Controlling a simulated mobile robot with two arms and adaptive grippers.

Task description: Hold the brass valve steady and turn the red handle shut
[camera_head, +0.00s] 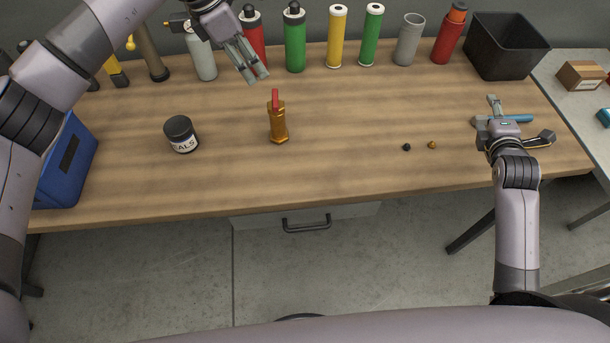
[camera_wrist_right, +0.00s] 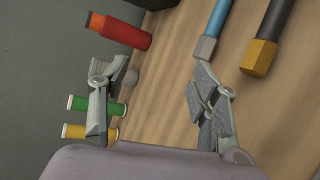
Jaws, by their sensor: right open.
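The brass valve (camera_head: 279,126) stands upright on the wooden workbench, left of its middle. Its red handle (camera_head: 275,98) sticks up from its top. My left gripper (camera_head: 258,76) is above the bench, up and slightly left of the valve, apart from it. Its fingers lie close together in the picture, and I cannot tell whether they are open. My right gripper (camera_head: 494,108) is at the bench's right side, far from the valve. In the right wrist view its fingers (camera_wrist_right: 152,90) are wide apart with nothing between them.
A SEALS jar (camera_head: 181,134) stands left of the valve. Several bottles and cylinders line the back, with a black bin (camera_head: 505,45) at back right. A blue-handled tool (camera_head: 516,118) lies by my right gripper. Two small parts lie right of centre. The bench around the valve is clear.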

